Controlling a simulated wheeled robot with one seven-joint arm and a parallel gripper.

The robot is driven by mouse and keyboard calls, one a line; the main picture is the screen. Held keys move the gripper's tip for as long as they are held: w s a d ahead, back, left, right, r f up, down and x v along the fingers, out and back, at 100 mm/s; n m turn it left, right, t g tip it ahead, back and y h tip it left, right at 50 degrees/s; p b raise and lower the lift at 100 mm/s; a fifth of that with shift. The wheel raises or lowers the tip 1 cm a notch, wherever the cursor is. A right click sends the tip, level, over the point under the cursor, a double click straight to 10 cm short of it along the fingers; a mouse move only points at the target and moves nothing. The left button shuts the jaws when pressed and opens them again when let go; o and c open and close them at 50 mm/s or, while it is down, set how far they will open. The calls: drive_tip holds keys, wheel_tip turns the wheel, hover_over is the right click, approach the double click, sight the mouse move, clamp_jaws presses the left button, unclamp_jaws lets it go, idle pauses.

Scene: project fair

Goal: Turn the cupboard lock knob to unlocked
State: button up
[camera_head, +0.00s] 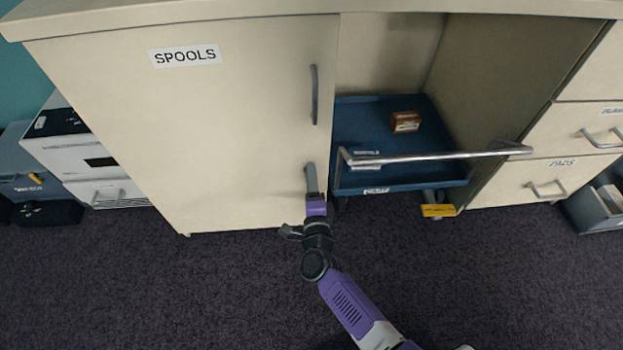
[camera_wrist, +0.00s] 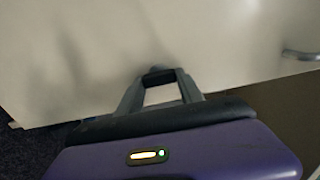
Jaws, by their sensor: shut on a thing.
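The cream cupboard door (camera_head: 230,120) labelled SPOOLS is closed. My gripper (camera_head: 311,172) is at the lower right of this door, below its upright grey handle (camera_head: 314,95). In the wrist view, my gripper's two fingers (camera_wrist: 158,78) come together on a small grey lock knob (camera_wrist: 156,69) that stands out from the door. The knob is mostly hidden between the fingertips, and which way it is turned cannot be seen. In the head view my gripper covers the knob.
Right of the door is an open bay with a blue cart (camera_head: 400,180) under a metal push bar (camera_head: 430,157). A brown box (camera_head: 406,122) lies in the cart. Drawers (camera_head: 545,185) stand further right. The dark carpet (camera_head: 150,290) in front is clear.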

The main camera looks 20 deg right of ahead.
drive_tip(key=o, duration=1.4)
drive_tip(key=p+v, duration=0.3)
drive_tip(key=v, duration=0.4)
drive_tip(key=shift+s+a, duration=0.1)
drive_tip(key=shift+s, duration=0.25)
